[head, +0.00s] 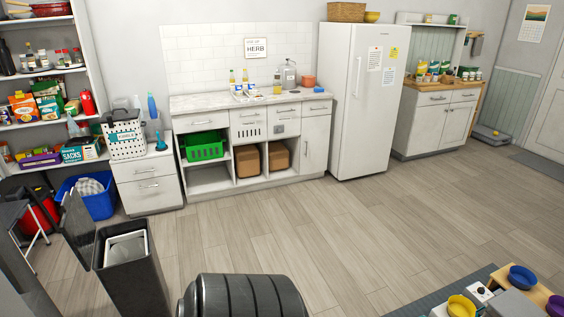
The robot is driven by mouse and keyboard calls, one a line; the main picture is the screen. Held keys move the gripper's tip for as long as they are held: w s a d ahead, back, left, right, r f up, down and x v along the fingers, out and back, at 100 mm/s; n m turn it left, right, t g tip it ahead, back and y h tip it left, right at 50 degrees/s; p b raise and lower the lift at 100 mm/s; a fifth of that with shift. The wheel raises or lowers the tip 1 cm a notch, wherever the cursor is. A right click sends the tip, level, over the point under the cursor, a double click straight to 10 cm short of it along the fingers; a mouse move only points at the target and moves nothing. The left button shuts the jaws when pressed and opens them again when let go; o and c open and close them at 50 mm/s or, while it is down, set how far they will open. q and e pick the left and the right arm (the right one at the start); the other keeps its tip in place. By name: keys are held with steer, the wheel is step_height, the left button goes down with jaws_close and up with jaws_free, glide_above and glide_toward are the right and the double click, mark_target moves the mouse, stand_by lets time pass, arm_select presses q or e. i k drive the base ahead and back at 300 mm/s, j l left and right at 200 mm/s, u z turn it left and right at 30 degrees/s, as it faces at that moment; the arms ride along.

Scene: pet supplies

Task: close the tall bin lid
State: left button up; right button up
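The tall bin (135,279) is dark grey and stands upright on the floor at the lower left of the head view. Its lid (78,222) is open, raised steeply on the left side of the bin's mouth. A pale inner bucket or liner (127,246) shows inside the open top. The bin's base is cut off by the bottom of the picture. Neither of my grippers is in view, so nothing shows near the lid.
A blue tub (98,205) and a white drawer cabinet (150,190) stand behind the bin. A dark ribbed rounded shape (245,297) fills the bottom middle. A table with bowls (522,277) is at the lower right. The wooden floor (300,220) between is clear.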

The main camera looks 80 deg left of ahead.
mark_target(76, 227)
steer(key=u, duration=3.9)
steer(key=i+j, duration=0.35)
steer(key=i, duration=0.3)
steer(key=k+j+u, duration=0.05)
